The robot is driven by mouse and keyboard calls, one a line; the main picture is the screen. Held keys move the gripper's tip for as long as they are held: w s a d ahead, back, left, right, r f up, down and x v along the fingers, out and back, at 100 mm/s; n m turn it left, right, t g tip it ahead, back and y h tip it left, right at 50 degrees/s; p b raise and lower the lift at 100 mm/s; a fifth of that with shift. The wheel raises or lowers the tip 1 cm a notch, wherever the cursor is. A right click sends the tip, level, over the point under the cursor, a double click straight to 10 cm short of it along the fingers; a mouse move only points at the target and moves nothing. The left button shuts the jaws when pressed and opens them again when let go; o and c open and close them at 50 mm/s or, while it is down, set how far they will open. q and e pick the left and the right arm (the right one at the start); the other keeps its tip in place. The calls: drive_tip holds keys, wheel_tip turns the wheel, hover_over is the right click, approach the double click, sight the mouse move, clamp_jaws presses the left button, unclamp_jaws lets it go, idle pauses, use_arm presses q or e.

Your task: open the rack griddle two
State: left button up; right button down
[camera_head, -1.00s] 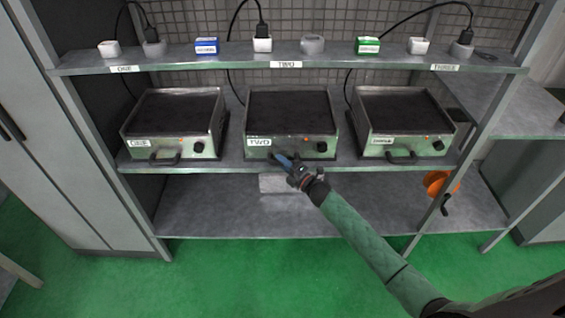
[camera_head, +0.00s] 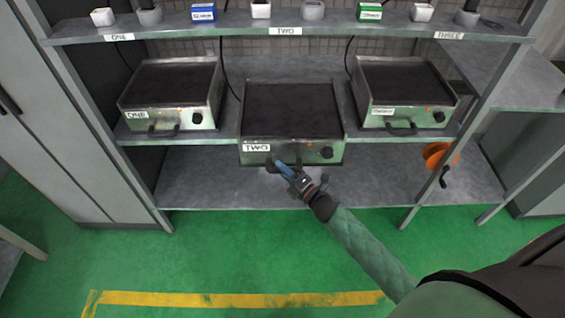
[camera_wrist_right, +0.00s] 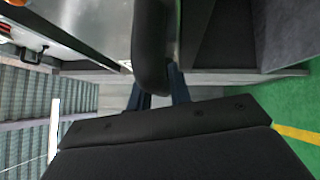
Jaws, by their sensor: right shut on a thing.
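Griddle two (camera_head: 291,111), a dark-topped metal unit labelled TWO, is slid forward past the shelf's front edge between the other two griddles. Its black knob and orange light are on the front panel. My right gripper (camera_head: 281,165) is at the lower left of that front panel, shut on the dark handle of griddle two. The handle is mostly hidden behind the fingers in the head view. In the right wrist view the dark handle (camera_wrist_right: 153,50) runs down between the fingers of the gripper (camera_wrist_right: 160,92). My left gripper is not in view.
Griddle one (camera_head: 172,92) stands at left and griddle three (camera_head: 405,92) at right, both back on the shelf. The upper shelf (camera_head: 235,32) carries small boxes and plugs. The lower shelf (camera_head: 215,190) is mostly bare. An orange reel (camera_head: 436,156) hangs at right.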

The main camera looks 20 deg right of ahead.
drive_tip(key=shift+s, duration=0.1)
drive_tip(key=c, duration=1.3)
unclamp_jaws()
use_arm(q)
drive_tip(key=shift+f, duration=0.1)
use_arm(e)
drive_tip(key=shift+s+d+f, duration=0.15)
drive_tip(key=shift+s, duration=0.15)
use_arm(q)
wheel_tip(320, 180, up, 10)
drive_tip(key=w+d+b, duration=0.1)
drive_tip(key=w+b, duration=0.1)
drive_tip(key=b, duration=0.1)
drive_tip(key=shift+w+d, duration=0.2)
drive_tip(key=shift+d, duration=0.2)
use_arm(e)
drive_tip(key=r+v, duration=0.1)
drive_tip(key=v, duration=0.6)
drive_tip(key=shift+f, duration=0.4)
drive_tip(key=shift+f, duration=0.1)
